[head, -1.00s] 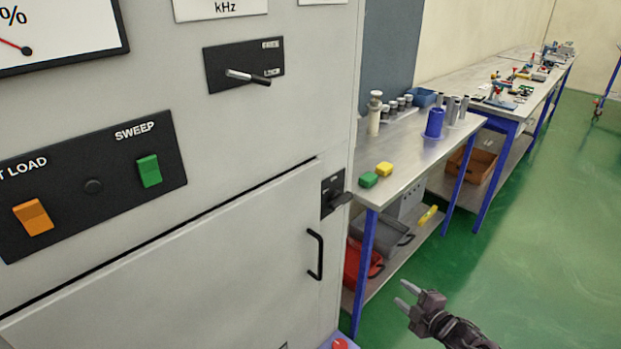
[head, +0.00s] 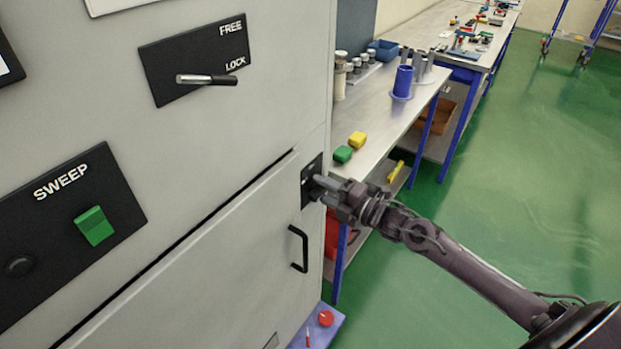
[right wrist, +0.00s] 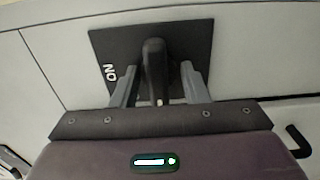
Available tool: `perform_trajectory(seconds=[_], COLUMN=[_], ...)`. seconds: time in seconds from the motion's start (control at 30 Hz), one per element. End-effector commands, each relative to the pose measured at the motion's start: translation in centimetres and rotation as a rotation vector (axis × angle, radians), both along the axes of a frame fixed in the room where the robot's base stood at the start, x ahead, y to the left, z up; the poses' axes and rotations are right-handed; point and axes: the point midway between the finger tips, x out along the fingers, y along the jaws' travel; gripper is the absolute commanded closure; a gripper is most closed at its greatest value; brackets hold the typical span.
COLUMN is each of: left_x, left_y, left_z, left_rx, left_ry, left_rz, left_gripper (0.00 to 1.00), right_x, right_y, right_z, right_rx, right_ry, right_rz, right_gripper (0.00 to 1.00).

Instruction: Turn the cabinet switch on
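The cabinet switch is a black lever on a small dark plate (head: 308,183) at the right edge of the grey cabinet front. In the right wrist view the black lever (right wrist: 155,68) stands out from the plate, with a label reading ON to its left. My right gripper (head: 322,188) is at the switch. In the right wrist view its grey fingers (right wrist: 159,82) are open, one on each side of the lever, with a visible gap on both sides. In the head view the gripper hides most of the lever. My left gripper is not in view.
A black door handle (head: 299,250) sits just below the switch. A FREE/LOCK lever (head: 207,79) and a green SWEEP switch (head: 94,226) are on the cabinet to the left. A metal bench (head: 385,125) stands behind the gripper. The green floor at right is open.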

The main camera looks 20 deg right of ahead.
Motion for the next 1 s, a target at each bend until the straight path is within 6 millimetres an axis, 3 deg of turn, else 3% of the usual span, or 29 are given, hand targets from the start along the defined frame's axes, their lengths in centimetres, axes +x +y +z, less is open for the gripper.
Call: perform_trajectory(seconds=[0.1,0.2,0.3,0.5,0.67,1.0], left_x=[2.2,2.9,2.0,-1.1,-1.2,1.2], left_y=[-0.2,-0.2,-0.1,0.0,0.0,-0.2], left_z=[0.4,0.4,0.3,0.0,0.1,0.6], left_rx=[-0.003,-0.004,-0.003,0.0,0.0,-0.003], left_ry=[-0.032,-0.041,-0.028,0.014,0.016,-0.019], left_rz=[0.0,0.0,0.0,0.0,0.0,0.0], left_gripper=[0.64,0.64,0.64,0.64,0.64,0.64], right_x=[-0.1,-0.1,-0.1,-0.1,-0.1,-0.1], right_y=[0.2,0.2,0.1,0.1,0.1,0.1], right_z=[-0.1,-0.2,-0.1,-0.1,-0.1,0.0], right_rx=[0.0,-0.001,-0.001,0.0,0.006,0.126], right_ry=[0.004,0.003,0.003,0.002,0.006,0.076], right_rz=[-0.001,-0.001,-0.001,-0.001,-0.002,-0.003], right_gripper=[0.6,0.6,0.61,0.86,0.86,0.86])
